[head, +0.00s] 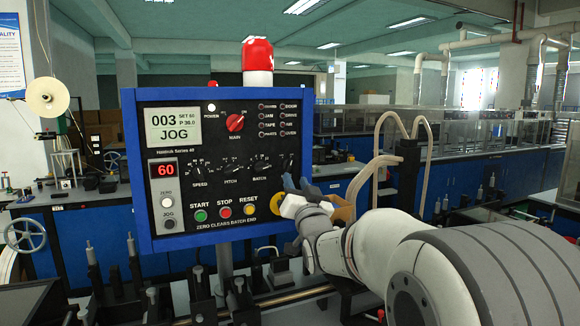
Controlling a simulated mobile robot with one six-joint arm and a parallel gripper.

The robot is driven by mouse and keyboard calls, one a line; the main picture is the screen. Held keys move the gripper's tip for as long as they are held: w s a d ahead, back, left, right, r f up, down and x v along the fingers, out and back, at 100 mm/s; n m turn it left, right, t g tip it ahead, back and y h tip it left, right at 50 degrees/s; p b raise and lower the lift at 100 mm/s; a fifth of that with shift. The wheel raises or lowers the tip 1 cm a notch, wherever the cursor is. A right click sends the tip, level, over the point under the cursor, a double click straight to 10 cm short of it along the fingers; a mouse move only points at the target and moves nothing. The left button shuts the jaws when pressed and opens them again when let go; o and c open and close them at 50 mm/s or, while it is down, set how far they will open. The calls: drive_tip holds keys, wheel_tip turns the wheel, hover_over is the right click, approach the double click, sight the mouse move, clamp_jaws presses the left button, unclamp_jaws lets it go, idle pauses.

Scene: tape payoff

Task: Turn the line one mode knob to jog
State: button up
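The line one control panel (220,208) is a blue-framed black board facing me. Its screen (173,126) reads 003 and JOG. A row of knobs is marked SPEED, PITCH and BATCH; a further dark knob (287,163) is at the right end, its label hidden by my gripper, and I take it to be the mode knob. Its pointer direction is too small to read.
A red MAIN switch (235,122) is at the panel's top. Green START (201,215), red STOP (225,212) and yellow RESET (250,209) buttons line the bottom. A partly hidden yellow-ringed control (277,197) is beside my gripper. Machine posts and rails stand below the panel.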

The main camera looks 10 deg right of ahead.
sight(290, 167)
drive_tip(key=p+x, duration=0.1)
drive_tip(key=x, duration=0.5)
drive_tip(key=shift+w+p, duration=0.1)
drive_tip(key=shift+p, duration=0.25)
